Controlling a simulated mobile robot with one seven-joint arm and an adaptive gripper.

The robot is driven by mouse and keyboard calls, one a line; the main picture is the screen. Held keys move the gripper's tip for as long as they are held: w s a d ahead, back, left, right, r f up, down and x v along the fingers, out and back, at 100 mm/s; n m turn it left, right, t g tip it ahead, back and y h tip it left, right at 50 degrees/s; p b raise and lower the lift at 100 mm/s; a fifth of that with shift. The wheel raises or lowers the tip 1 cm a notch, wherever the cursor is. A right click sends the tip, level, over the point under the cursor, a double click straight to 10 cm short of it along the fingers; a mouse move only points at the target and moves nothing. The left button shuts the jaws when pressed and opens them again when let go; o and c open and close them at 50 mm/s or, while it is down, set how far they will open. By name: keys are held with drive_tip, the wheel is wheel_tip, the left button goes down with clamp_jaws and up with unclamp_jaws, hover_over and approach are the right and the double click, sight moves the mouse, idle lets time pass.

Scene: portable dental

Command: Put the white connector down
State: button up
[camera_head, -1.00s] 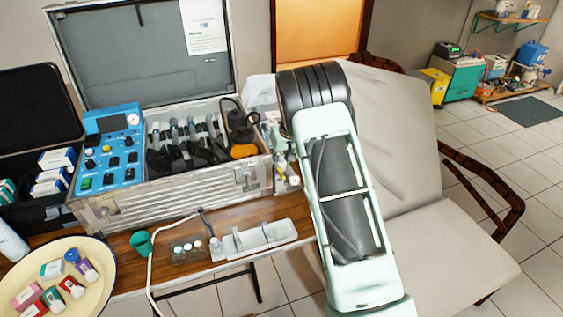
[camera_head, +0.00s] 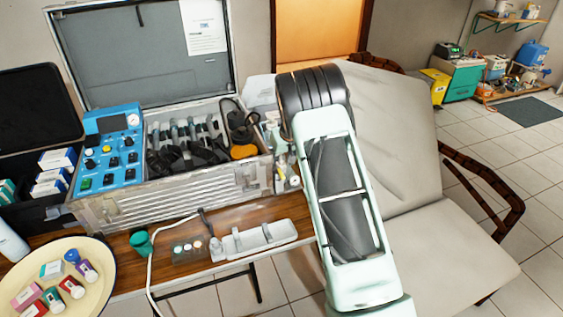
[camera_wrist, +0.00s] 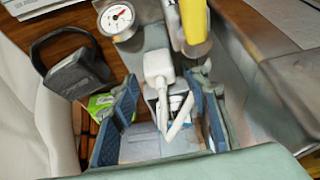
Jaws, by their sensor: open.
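In the wrist view, the white connector (camera_wrist: 158,66) lies between the blue-padded fingers of my gripper (camera_wrist: 164,82), with its thin stem pointing toward the palm. The fingers are open, with a visible gap on each side of it. Other small white parts (camera_wrist: 176,103) are close below it, so I cannot tell what it rests on. In the head view my arm covers most of this spot.
A pressure gauge (camera_wrist: 117,18) and a yellow cylinder (camera_wrist: 194,20) stand just beyond the fingers. A black looped item (camera_wrist: 75,70) and a green packet (camera_wrist: 100,104) lie to the left. The open metal case (camera_head: 160,200) borders the spot; a grey tray (camera_head: 262,240) lies in front.

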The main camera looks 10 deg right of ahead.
drive_tip(key=v, duration=1.2)
